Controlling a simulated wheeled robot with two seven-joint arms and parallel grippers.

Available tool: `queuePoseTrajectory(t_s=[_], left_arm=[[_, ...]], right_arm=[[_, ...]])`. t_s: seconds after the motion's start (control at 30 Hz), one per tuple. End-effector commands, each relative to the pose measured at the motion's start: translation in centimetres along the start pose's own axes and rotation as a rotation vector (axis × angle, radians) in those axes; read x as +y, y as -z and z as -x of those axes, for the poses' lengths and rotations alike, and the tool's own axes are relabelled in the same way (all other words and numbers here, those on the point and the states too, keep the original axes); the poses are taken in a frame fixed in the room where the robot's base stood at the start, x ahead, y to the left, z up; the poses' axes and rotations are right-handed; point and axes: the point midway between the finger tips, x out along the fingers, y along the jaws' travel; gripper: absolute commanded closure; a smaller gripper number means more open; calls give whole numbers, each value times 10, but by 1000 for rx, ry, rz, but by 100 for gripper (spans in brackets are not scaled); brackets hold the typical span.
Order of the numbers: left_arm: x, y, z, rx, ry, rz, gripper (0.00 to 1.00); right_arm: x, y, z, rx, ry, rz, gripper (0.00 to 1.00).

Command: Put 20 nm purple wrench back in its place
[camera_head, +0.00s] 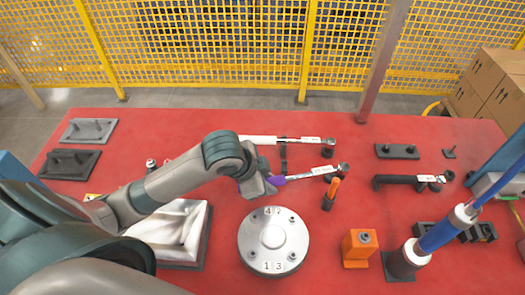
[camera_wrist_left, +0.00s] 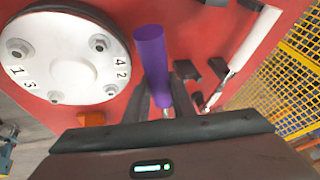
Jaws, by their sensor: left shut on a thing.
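The purple wrench (camera_head: 279,181) shows in the head view with its purple handle at my left gripper (camera_head: 268,184). Its silver shaft runs right and slightly back to a ratchet head. In the left wrist view, the purple handle (camera_wrist_left: 152,58) stands between the fingers of my left gripper (camera_wrist_left: 163,85), which is shut on it. The gripper hides part of the handle. A white-handled wrench (camera_head: 262,140) lies behind it, with dark supports under its shaft. I cannot tell whether the purple wrench touches a support. My right gripper is not in view.
A round numbered metal cover (camera_head: 272,240) lies in front of the wrench. An orange-handled tool (camera_head: 334,187) stands close to its head. A black wrench (camera_head: 398,181), an orange block (camera_head: 359,247) and a blue cylindrical tool (camera_head: 440,233) are at right.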

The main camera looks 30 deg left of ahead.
Motion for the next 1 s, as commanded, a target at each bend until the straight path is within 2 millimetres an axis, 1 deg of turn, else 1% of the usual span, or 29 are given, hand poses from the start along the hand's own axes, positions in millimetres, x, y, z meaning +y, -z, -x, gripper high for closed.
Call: queuePoseTrajectory(t_s=[0.13,0.23,0.37,0.43,0.6,0.8,0.9,1.0], left_arm=[[-2,3,2,2,-3,-10,100],[-6,6,2,4,-13,-31,100],[-13,13,2,11,-36,-72,100],[-19,17,2,17,-52,-100,100],[-38,22,0,32,-91,-165,100],[-68,17,-2,53,-114,-216,100],[-80,12,-2,61,-116,-229,100],[-89,8,-3,67,-116,-236,100]], right_arm=[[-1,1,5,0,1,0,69],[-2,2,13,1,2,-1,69],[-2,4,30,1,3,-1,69],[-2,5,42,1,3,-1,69],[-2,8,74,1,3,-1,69],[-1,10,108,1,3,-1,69],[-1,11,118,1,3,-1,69],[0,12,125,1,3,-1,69]])
